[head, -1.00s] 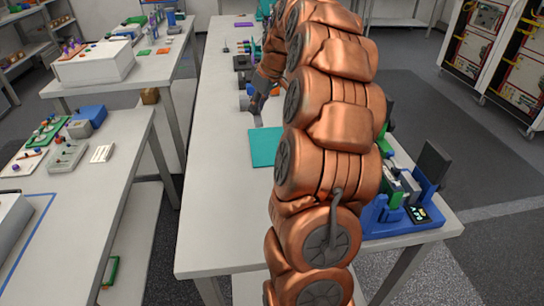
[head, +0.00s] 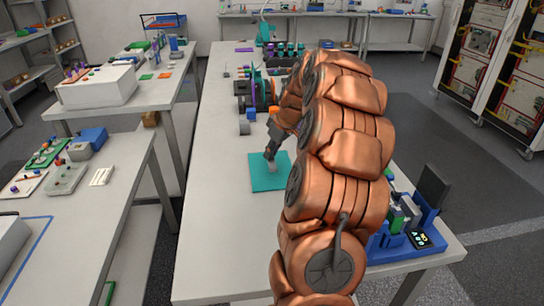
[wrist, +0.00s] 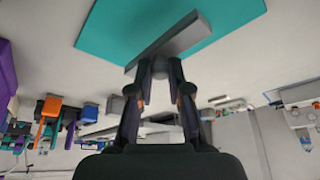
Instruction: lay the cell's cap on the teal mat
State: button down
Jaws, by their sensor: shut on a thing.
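The teal mat (head: 262,180) lies flat on the long white table and also shows at the top of the wrist view (wrist: 110,25). My gripper (head: 271,155) points down at the mat. In the wrist view its two fingers (wrist: 160,75) are closed on the grey cap (wrist: 185,38), which appears as a long flat slab with a rounded part between the fingertips. In the head view the cap (head: 271,167) is a small grey shape over the mat. I cannot tell whether it touches the mat.
A grey block (head: 244,128) and a blue block (head: 252,114) stand behind the mat, with dark and orange equipment (head: 258,95) beyond. A blue fixture (head: 405,232) stands at the table's right front. The table left of and in front of the mat is clear.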

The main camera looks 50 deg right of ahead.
jog(key=shift+f, duration=1.25)
jog(key=shift+f, duration=0.1)
jog(key=c, duration=1.1)
grip_release()
jog(key=b+v, duration=0.1)
jog(key=v, duration=1.1)
jog(key=shift+b, duration=0.3)
